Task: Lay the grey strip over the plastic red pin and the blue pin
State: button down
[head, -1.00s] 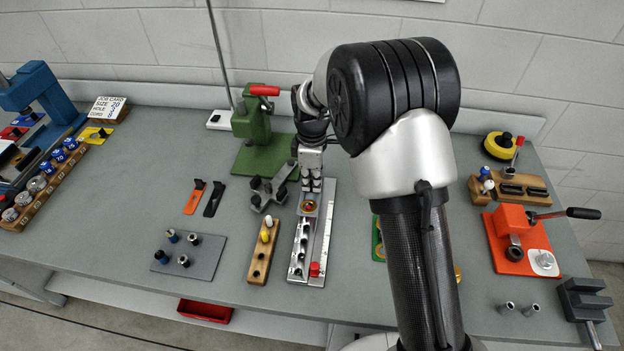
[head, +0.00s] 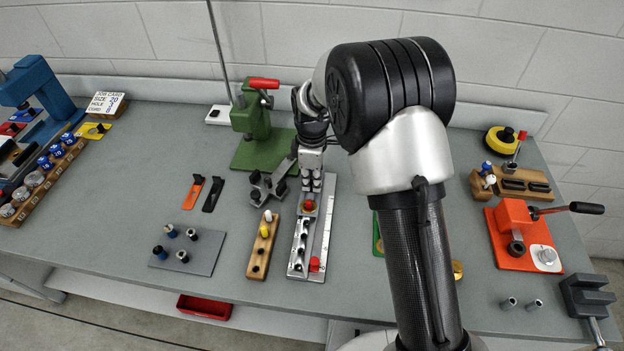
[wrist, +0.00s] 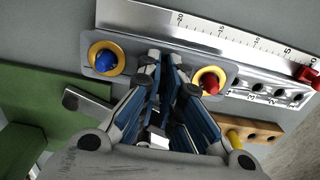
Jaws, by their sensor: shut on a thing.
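The plastic red pin (wrist: 210,82) and the blue pin (wrist: 106,59) each stand in a yellow ring on a grey plate (wrist: 92,72) at the ruler fixture. The red pin also shows in the head view (head: 309,204), just below my gripper; the blue pin is hidden there. My gripper (wrist: 170,62) is shut, its fingertips over the space between the pins in the wrist view. A light grey strip (wrist: 88,104) sticks out to the left of the fingers, which hide its other part. It also shows tilted in the head view (head: 285,167). Neither pin is covered.
The ruler fixture (head: 324,235) has numbered holes and a red slider (head: 314,264). A wooden block with pins (head: 261,256) and a dark grey holder (head: 264,193) stand to its left. A green press (head: 255,130) stands close behind.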

jog(key=shift+f, duration=0.5)
jog(key=c, duration=1.7)
grip_release()
jog(key=shift+r, duration=0.1)
